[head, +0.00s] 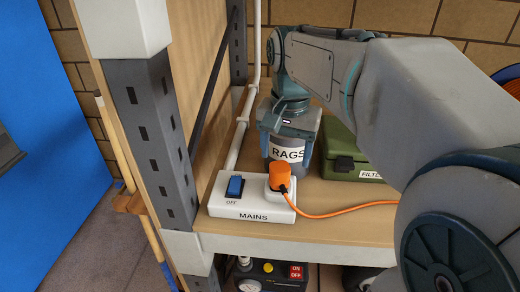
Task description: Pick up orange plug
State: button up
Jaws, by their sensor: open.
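The orange plug (280,177) sits in the socket on the right part of the white MAINS box (237,204), at the front of the wooden shelf. Its orange cord (340,211) runs from its front to the right along the shelf and passes behind my arm. A blue switch (235,187) marked OFF is left of the plug on the same box. My gripper (286,158) is open and points down behind and above the plug, in front of the RAGS container. I cannot tell the exact gap between the fingers and the plug.
A grey container labelled RAGS (287,153) stands behind the plug. A green FILTER box (345,150) is to its right. A slotted grey post (155,140) rises at the left front. A dark unit with a red ON/OFF label (268,277) is below the shelf (330,190).

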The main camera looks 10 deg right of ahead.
aim_at(280, 167)
jog(key=w+r+m, duration=0.2)
jog(key=w+r, duration=0.1)
jog(key=w, duration=0.1)
jog(key=shift+g, duration=0.4)
notch_tip(280, 167, down, 13)
jog(key=shift+s+d, duration=0.1)
jog(key=shift+s, duration=0.05)
jog(key=shift+c, duration=0.3)
jog(key=c, duration=1)
